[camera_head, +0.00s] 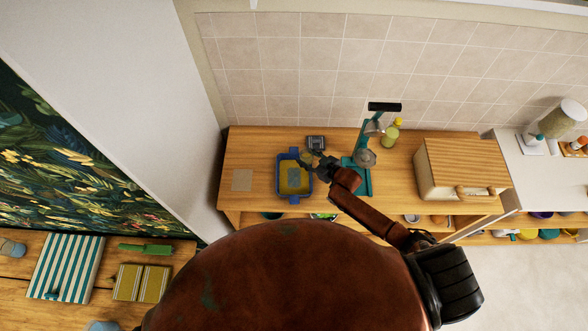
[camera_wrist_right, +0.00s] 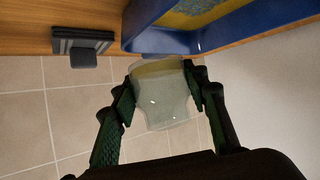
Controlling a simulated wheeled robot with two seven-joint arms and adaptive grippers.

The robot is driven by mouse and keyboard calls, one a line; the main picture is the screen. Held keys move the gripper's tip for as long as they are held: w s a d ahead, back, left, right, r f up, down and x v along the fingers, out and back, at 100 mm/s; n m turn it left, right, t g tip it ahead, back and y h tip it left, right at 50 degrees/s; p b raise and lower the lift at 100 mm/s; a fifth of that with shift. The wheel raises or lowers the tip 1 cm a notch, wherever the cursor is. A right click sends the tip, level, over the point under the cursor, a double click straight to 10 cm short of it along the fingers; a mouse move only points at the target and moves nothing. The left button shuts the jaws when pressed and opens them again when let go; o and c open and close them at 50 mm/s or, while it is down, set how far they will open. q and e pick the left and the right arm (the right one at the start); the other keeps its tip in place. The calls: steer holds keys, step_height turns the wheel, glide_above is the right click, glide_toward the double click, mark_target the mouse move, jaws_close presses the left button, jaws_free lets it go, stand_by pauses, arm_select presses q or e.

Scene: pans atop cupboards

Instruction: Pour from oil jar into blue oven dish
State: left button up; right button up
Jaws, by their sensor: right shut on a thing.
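The blue oven dish (camera_head: 281,182) sits on the wooden counter, with a yellow layer and a greyish square patch inside. Its blue wall also shows at the top of the right wrist view (camera_wrist_right: 150,36). My right gripper (camera_head: 314,162) is over the dish's right back edge. In the right wrist view, my right gripper (camera_wrist_right: 162,88) is shut on the clear glass oil jar (camera_wrist_right: 160,108), with a finger on each side. Yellowish oil shows at the jar's end nearest the dish. The jar's exact tilt is hard to tell. My left gripper is not in view.
A small dark metal object (camera_head: 316,142) stands behind the dish and also shows in the right wrist view (camera_wrist_right: 84,45). A teal stand (camera_head: 363,178), a yellow-green bottle (camera_head: 391,134) and a wooden bread box (camera_head: 462,167) are to the right. The counter left of the dish is mostly clear.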

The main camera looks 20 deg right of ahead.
steer(key=shift+a, duration=0.1)
steer(key=shift+a+r+p, duration=0.1)
steer(key=shift+r+p, duration=0.2)
steer(key=shift+r, duration=0.15)
step_height(320, 180, up, 2)
steer(key=shift+r+m+y+p, duration=0.15)
steer(key=shift+m+y+p, duration=0.15)
steer(key=shift+p, duration=0.75)
